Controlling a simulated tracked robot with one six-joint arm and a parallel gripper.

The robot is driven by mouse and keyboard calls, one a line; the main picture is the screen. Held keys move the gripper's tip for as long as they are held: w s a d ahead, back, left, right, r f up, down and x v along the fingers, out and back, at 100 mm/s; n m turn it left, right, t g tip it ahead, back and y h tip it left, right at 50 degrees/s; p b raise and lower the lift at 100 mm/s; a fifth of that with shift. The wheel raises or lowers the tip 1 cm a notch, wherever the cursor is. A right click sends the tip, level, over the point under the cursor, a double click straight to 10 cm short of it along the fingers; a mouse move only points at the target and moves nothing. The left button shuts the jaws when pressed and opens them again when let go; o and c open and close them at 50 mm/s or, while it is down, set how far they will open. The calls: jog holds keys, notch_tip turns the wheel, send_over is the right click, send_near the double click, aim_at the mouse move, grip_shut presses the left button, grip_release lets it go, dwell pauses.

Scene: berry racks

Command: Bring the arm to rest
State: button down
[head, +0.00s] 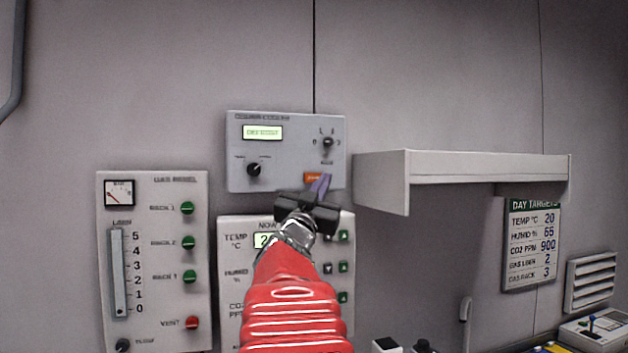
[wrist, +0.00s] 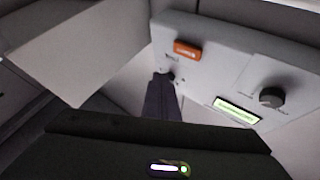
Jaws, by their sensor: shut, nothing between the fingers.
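My gripper (head: 321,186) is at the end of my red arm in the middle of the head view. Its dark fingers are shut and empty. They point up toward the lower right of the grey cooler panel (head: 290,178), just below or in front of the orange button (head: 313,177). In the wrist view the shut fingers (wrist: 164,80) reach toward the same panel, with the orange button (wrist: 188,49) above them. I cannot tell whether the fingertips touch the panel.
A white shelf (head: 480,167) juts from the wall right of the panel, close to my gripper. The gas panel (head: 155,330) is on the left. A climate panel (head: 230,335) is partly hidden behind my arm. A day targets board (head: 531,245) hangs at right.

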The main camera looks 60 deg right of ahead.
jog(key=shift+a, duration=0.1)
dwell(0.7)
